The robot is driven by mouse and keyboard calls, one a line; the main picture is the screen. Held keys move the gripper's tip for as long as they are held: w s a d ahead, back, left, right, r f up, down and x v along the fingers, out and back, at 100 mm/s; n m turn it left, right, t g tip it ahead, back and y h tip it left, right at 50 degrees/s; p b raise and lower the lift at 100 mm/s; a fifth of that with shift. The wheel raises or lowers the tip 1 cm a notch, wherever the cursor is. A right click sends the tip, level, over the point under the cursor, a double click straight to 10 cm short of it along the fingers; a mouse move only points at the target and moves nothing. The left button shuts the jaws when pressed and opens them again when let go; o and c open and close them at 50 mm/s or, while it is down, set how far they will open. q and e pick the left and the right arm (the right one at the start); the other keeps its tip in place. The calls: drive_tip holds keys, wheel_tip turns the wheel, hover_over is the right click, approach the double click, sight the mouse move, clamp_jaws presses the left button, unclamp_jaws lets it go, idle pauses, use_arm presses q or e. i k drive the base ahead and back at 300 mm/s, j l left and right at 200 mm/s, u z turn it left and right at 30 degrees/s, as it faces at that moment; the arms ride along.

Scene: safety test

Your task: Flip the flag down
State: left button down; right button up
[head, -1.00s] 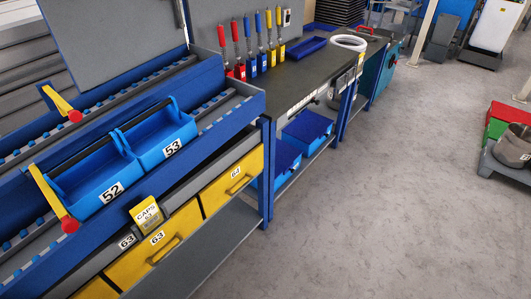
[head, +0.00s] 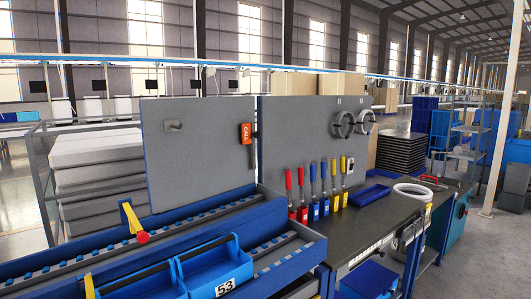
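A yellow flag-like lever with a red knob (head: 132,220) is mounted on the blue rack at the left; it is tilted, its knob end lower and to the right. A second yellow piece (head: 90,287) shows at the bottom edge, mostly cut off by the frame. I cannot tell which of them is the flag. An orange box marked CALL (head: 246,133) is on the grey back panel, by its right edge. Neither of my grippers is in view.
Blue bins (head: 208,268), one marked 53, sit on the roller rack. To the right, a dark workbench (head: 375,215) holds red, blue and yellow handled tools, a blue tray (head: 369,194) and a white ring (head: 412,192). Grey panels (head: 200,160) stand behind.

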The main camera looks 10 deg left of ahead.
sight(248, 134)
drive_tip(key=i+l+u, duration=0.25)
drive_tip(key=u, duration=0.2)
drive_tip(key=i+l+u, duration=0.2)
drive_tip(key=u, duration=0.25)
drive_tip(key=i+l, duration=0.15)
drive_tip(key=l, duration=0.25)
drive_tip(key=i+l+u, duration=0.1)
drive_tip(key=l, duration=0.3)
drive_tip(key=i+l, duration=0.2)
drive_tip(key=l, duration=0.2)
drive_tip(key=i+l+u, duration=0.1)
drive_tip(key=l, duration=0.3)
drive_tip(key=i+l, duration=0.15)
drive_tip(key=l, duration=0.3)
drive_tip(key=i+l+u, duration=0.1)
drive_tip(key=l, duration=0.3)
